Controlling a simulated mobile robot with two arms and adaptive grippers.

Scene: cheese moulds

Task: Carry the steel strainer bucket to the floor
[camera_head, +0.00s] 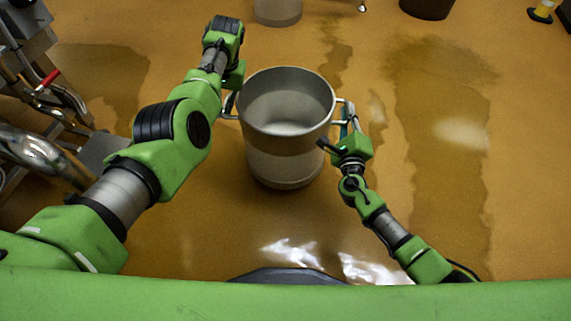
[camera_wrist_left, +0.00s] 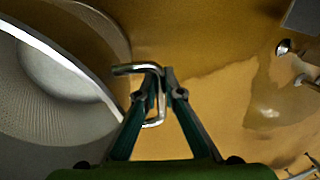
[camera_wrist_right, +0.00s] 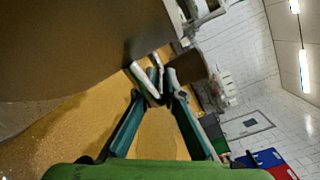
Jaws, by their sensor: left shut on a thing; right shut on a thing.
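The steel strainer bucket (camera_head: 285,160) is in the middle of the head view, upright, with its open top facing me and its inside empty. Its perforated inside also shows in the left wrist view (camera_wrist_left: 60,75), and its plain outer wall fills the upper left of the right wrist view (camera_wrist_right: 60,50). My left gripper (camera_wrist_left: 160,85) is shut on the bucket's bent-rod handle at the left side. My right gripper (camera_wrist_right: 158,85) is shut on the opposite handle at the right side. In the head view the left fingers are mostly hidden behind my arm. I cannot tell whether the bucket's base touches the floor.
The wet orange-brown floor (camera_head: 440,150) is open to the right and in front. Steel pipework (camera_head: 40,150) with a red handle stands at the left. A pale container (camera_head: 278,10) and a dark one (camera_head: 427,8) stand at the far edge, with a yellow post (camera_head: 543,11) at the far right.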

